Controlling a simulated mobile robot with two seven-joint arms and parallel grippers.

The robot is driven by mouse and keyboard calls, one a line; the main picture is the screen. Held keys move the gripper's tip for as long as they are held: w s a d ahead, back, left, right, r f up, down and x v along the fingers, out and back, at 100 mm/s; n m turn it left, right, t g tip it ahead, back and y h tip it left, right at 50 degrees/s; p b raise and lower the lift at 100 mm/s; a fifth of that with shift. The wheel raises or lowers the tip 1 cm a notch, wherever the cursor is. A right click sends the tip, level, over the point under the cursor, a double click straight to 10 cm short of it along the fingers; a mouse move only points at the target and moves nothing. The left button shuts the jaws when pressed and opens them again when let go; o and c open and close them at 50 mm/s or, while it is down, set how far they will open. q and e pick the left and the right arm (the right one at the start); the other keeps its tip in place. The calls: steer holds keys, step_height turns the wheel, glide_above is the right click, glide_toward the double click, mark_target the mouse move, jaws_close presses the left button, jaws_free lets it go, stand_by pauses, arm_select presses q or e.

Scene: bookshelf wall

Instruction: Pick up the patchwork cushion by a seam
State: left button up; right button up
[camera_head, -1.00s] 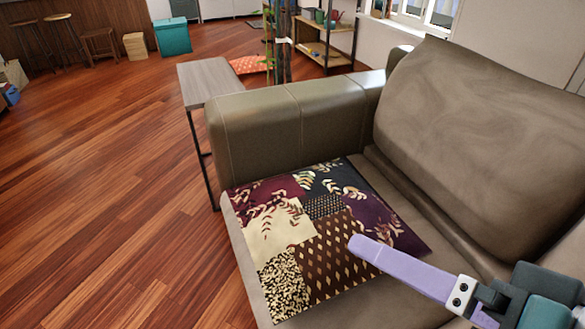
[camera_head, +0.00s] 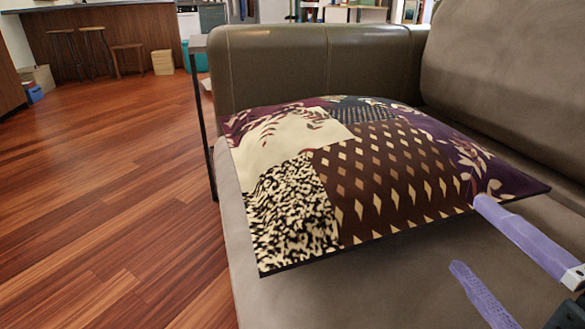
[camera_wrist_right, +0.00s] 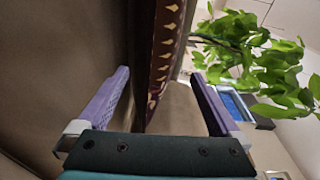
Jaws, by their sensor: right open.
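The patchwork cushion (camera_head: 370,180) lies on the sofa seat in the head view, with maroon, cream, brown diamond and speckled patches. Its near edge shows as a dark seam. My right gripper (camera_head: 470,235) is open at the near right edge. One purple finger overlaps the cushion's edge and the other is lower, over the seat. In the right wrist view the cushion's edge (camera_wrist_right: 166,45) runs between the open fingers (camera_wrist_right: 160,77), nearer the middle than either finger. Whether a finger touches the cushion is unclear. My left gripper is not in view.
The brown sofa seat (camera_head: 400,285) has bare room in front of the cushion. The armrest (camera_head: 315,70) and backrest (camera_head: 515,75) rise behind it. A green plant (camera_wrist_right: 260,55) shows in the wrist view.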

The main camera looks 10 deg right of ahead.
mark_target(431, 205)
steer(key=f, duration=0.1)
steer(key=d+f+b, duration=0.1)
steer(key=shift+w+f+m+h, duration=0.25)
steer(key=shift+f+m+h, duration=0.05)
steer(key=shift+f+m, duration=0.1)
steer(key=w, duration=0.2)
steer(key=w+b, duration=0.1)
steer(key=w, duration=0.1)
steer(key=shift+w+d+r, duration=0.15)
steer(key=shift+r, duration=0.05)
steer(key=w+b, duration=0.1)
steer(key=w, duration=0.4)
steer(key=shift+w+d+r, duration=0.1)
steer(key=shift+w+d, duration=0.05)
steer(key=shift+w, duration=0.15)
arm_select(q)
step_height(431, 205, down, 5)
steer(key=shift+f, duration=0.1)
arm_select(e)
steer(key=shift+s, duration=0.1)
